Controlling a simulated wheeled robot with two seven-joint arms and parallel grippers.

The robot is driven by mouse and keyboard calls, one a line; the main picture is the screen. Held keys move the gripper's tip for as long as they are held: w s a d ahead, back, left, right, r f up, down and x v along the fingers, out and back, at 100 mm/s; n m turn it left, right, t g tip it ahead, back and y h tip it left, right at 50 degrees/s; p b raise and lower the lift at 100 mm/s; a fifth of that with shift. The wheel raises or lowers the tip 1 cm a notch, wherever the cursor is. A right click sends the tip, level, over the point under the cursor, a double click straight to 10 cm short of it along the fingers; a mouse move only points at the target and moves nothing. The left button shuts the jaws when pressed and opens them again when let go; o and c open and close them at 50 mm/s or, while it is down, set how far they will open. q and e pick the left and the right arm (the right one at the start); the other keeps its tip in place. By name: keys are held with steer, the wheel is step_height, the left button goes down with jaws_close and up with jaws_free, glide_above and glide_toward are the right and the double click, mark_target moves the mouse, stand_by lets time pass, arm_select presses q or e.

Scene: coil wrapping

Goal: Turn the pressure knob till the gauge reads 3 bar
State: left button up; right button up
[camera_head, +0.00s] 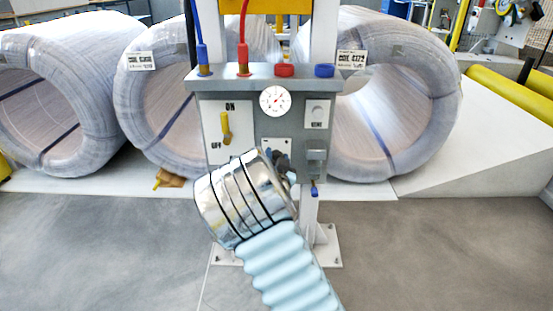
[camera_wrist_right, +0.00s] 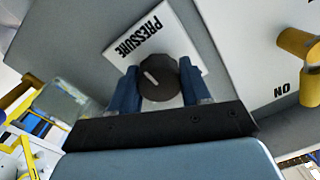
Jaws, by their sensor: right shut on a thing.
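The round white pressure gauge (camera_head: 275,101) with red markings sits on the upper front of the grey control panel (camera_head: 255,128). Its needle is too small to read exactly. The dark round pressure knob (camera_wrist_right: 158,84) sits on a white plate labelled PRESSURE (camera_wrist_right: 145,48), with a light pointer line on its face. My right gripper (camera_head: 280,158) reaches up to the panel below the gauge and hides most of the knob in the head view. In the wrist view, its blue fingers (camera_wrist_right: 160,90) are shut on the knob from both sides. My left gripper is not in view.
A yellow ON/OFF lever (camera_head: 225,128) is left of the gauge, and a small white switch plate (camera_head: 317,114) is right. Blue (camera_head: 203,58) and red (camera_head: 243,56) hoses enter the panel top. Large wrapped coils (camera_head: 405,95) stand behind on both sides.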

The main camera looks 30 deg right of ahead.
steer(key=n+p, duration=0.1)
steer(key=n, duration=0.3)
steer(key=shift+n, duration=0.3)
steer(key=shift+a+n+g+p, duration=0.1)
steer(key=shift+n+g+p, duration=0.35)
steer(key=shift+n, duration=1.45)
steer(key=o, duration=1)
steer(key=shift+t, duration=0.25)
steer(key=p+v, duration=0.1)
steer(key=v, duration=1.2)
steer(key=shift+s+a, duration=0.25)
steer(key=shift+a, duration=0.05)
